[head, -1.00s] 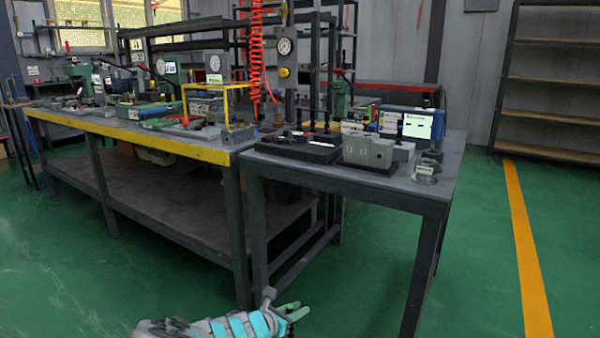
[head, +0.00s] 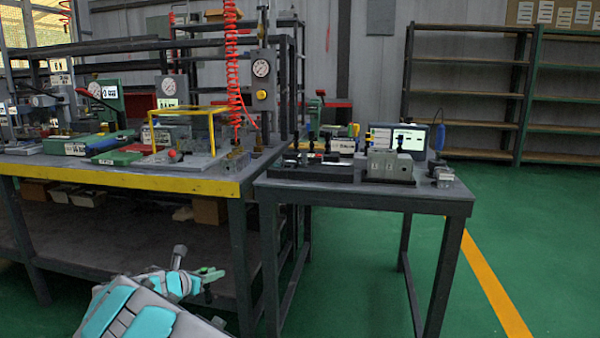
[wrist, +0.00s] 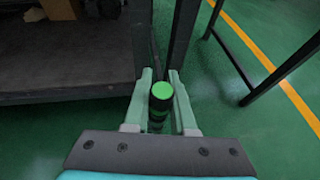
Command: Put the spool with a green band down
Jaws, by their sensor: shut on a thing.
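The spool with a green band (wrist: 160,100) is held between the two fingers of my gripper (wrist: 161,98) in the wrist view. It is dark, with a bright green top face and green lower down. In the head view my gripper (head: 208,278) is low, at the bottom left, below the tabletops and in front of the long bench's leg. The spool is too small there to make out clearly. In the wrist view the floor and a bench's lower shelf lie beyond the fingers.
A grey side table (head: 330,197) stands right of centre, bearing a grey valve block (head: 391,165) and fittings. The yellow-edged bench (head: 120,176) at left is crowded. Empty shelves (head: 466,92) stand behind. The green floor (head: 545,220) at right is clear.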

